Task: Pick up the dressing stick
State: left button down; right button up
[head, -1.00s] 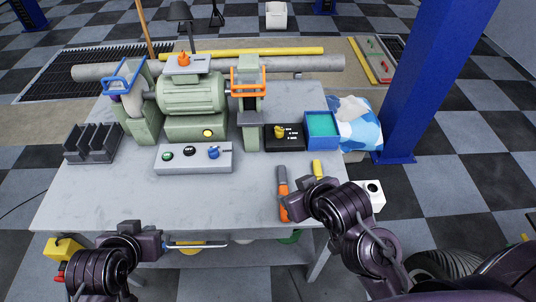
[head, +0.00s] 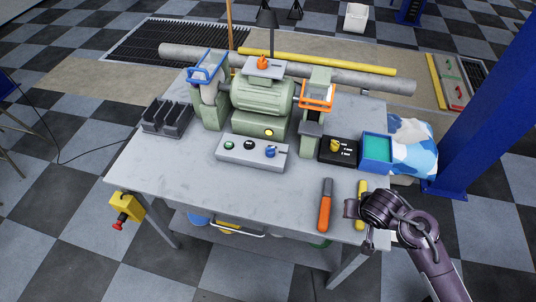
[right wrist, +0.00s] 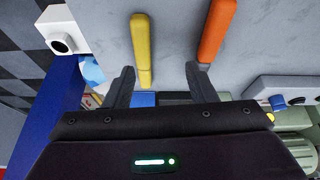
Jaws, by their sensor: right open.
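Two slim sticks lie side by side near the bench's front right edge. One is orange with a dark grey far end (head: 325,205); the other is yellow (head: 361,190). I cannot tell for sure which is the dressing stick. My right gripper (head: 368,238) is at the yellow stick's near end and partly covers it in the head view. In the right wrist view my right gripper (right wrist: 160,82) is open and empty. The yellow stick (right wrist: 142,45) shows between its fingers, nearer the left one. The orange stick (right wrist: 213,28) lies by the right finger. My left gripper is out of view.
The green bench grinder (head: 262,105) stands at the back of the bench (head: 170,180). A switch box (head: 250,152) is in front of it. A black box (head: 338,151) and a blue tray (head: 376,165) stand behind the sticks. A blue post (head: 500,120) rises at right.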

jog(key=d, duration=0.1)
jog(key=w+d+f+m, duration=0.1)
jog(key=f, duration=0.1)
jog(key=shift+w+d, duration=0.3)
jog(key=shift+d, duration=0.1)
jog(key=shift+w+f, duration=0.15)
jog(key=shift+f, duration=0.1)
jog(key=x, duration=0.4)
jog(key=d+x, duration=0.1)
jog(key=x, duration=0.1)
jog(key=shift+f, duration=0.15)
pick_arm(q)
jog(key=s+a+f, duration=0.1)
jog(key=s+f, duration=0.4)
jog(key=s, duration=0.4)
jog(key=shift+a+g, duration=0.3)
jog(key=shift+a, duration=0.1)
pick_arm(e)
jog(key=shift+w+f, duration=0.2)
jog(key=shift+f, duration=0.1)
jog(key=shift+f, duration=0.2)
jog(key=c, duration=1.1)
jog(key=shift+r, duration=0.1)
